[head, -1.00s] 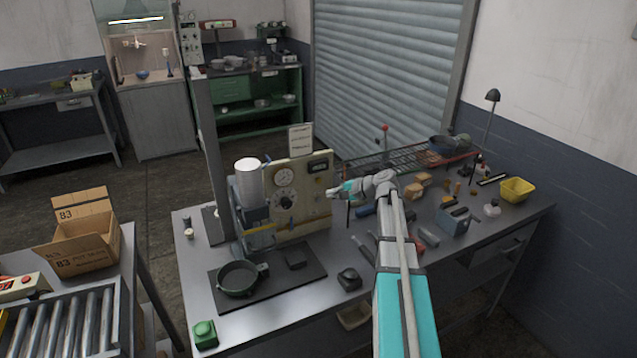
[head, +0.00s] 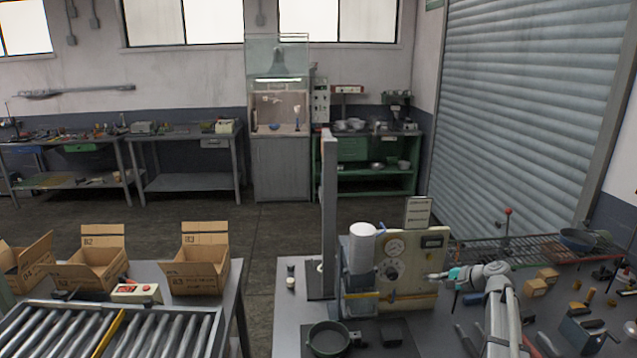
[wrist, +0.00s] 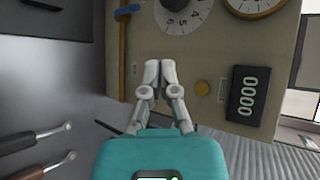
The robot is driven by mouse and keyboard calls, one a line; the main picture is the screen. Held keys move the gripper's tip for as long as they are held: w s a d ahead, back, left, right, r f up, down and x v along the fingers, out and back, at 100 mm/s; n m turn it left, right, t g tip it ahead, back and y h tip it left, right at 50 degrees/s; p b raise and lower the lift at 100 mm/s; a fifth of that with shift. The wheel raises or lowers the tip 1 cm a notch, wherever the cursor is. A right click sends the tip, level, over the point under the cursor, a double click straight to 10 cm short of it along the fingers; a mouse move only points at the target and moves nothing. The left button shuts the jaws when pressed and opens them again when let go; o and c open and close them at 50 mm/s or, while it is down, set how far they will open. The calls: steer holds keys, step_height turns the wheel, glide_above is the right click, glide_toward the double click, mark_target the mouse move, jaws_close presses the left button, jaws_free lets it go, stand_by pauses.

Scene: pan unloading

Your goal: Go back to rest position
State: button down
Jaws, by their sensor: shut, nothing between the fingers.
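My gripper (head: 433,276) is in front of the right part of the beige machine panel (head: 425,265). It is raised above the bench and holds nothing. In the wrist view its two pale fingertips (wrist: 160,70) are together, in front of the panel (wrist: 205,60) with its dials and a black counter reading zeros (wrist: 247,95). I cannot tell whether the fingertips touch the panel. A dark pan (head: 328,341) rests on the bench in front of the machine, its lower edge cut off by the picture.
A white cylinder (head: 362,246) tops the machine's left part, beside a grey post (head: 329,200). Tools and blocks (head: 540,283) crowd the bench to the right, with a wire rack (head: 510,250) behind. Cardboard boxes (head: 198,268) and a roller conveyor (head: 110,330) are at left.

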steer(key=s+a+f+n+g+h, duration=0.4)
steer(key=s+a+f+n, duration=0.1)
steer(key=s+a, duration=0.5)
steer(key=s+a+f+n+g+h, duration=0.4)
steer(key=s+a+n, duration=0.3)
steer(key=s+a, duration=0.4)
steer(key=shift+s+a+f+g+h, duration=0.25)
steer(key=shift+s+f+g, duration=0.2)
steer(key=shift+s, duration=0.55)
steer(key=shift+r, duration=0.1)
